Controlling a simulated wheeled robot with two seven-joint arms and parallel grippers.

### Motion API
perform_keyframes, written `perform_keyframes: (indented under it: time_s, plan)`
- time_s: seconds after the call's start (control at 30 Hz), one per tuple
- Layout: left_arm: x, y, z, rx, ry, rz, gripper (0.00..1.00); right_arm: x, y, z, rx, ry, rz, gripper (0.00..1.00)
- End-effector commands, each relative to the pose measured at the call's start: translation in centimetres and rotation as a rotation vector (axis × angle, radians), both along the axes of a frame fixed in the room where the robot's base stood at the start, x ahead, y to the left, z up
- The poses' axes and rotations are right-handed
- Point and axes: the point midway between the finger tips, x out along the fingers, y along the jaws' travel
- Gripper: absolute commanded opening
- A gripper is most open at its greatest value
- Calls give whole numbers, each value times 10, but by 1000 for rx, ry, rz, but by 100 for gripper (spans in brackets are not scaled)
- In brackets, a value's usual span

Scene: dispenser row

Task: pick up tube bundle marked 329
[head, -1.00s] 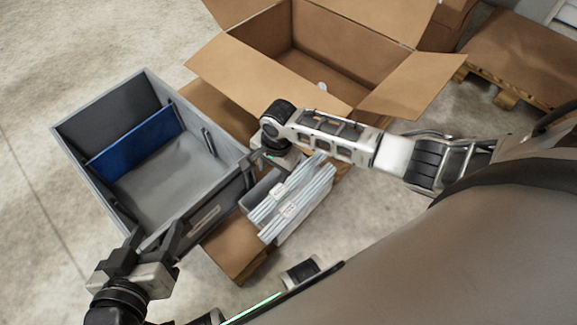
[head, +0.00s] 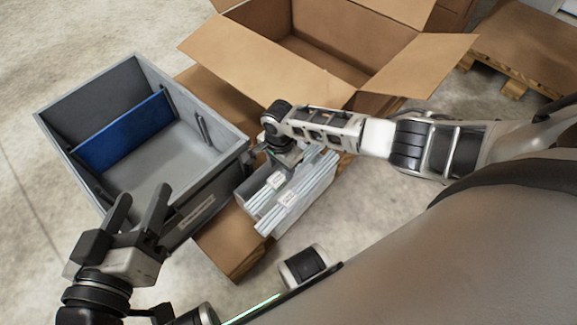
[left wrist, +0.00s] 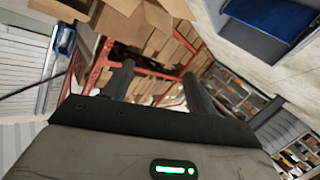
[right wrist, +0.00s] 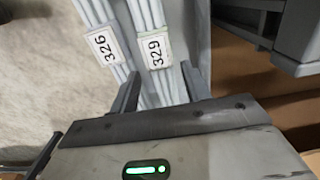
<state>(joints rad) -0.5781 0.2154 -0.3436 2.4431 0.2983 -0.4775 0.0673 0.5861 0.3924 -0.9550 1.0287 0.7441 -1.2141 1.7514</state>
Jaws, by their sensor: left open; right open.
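The tube bundle marked 329 (right wrist: 149,18) is a set of pale thin tubes with a white label, seen in the right wrist view. It lies between the fingers of my open right gripper (right wrist: 160,78), which are not closed on it. A similar bundle marked 326 (right wrist: 102,45) lies just left of it, outside the left finger. In the head view, both bundles lie in a small grey bin, and my right gripper (head: 287,155) is at their upper end; the label numbers are too small to read there. My left gripper (head: 138,210) is open and empty, beside the large grey crate.
The large grey crate (head: 214,172) with a blue divider (head: 125,133) stands left of the small bin (head: 246,187). An open cardboard box (head: 365,72) stands behind. A wooden pallet (head: 530,60) is at the back right. The floor at left is clear.

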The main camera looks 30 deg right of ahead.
Motion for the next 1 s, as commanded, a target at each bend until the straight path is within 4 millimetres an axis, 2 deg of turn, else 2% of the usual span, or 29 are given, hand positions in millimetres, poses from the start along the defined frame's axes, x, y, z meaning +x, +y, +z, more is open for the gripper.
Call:
perform_keyframes:
  time_s: [0.1, 0.3, 0.4, 0.63, 0.67, 0.7, 0.8, 1.0]
  plan:
    - [1, -2, -3, -42, -8, -3, 57, 0, 0, -16, -2, 0, 0, 47]
    - [3, -6, 7, -155, -52, -15, 57, -1, 0, -46, -2, 2, 0, 47]
    - [4, -7, 13, -175, -72, -18, 57, -1, 0, -52, 0, 0, -1, 47]
    - [4, -7, 16, -181, -78, -19, 57, -1, 0, -51, 0, 0, 0, 47]
    - [4, -7, 16, -181, -78, -19, 57, -1, 0, -51, 0, 0, 0, 44]
    - [4, -7, 16, -181, -78, -19, 57, -1, 0, -51, 0, 0, 0, 33]
    - [4, -7, 16, -181, -77, -18, 57, -1, 0, -51, 0, 0, 0, 10]
    - [4, -7, 16, -180, -78, -18, 57, -1, 0, -51, 0, 0, 0, 10]
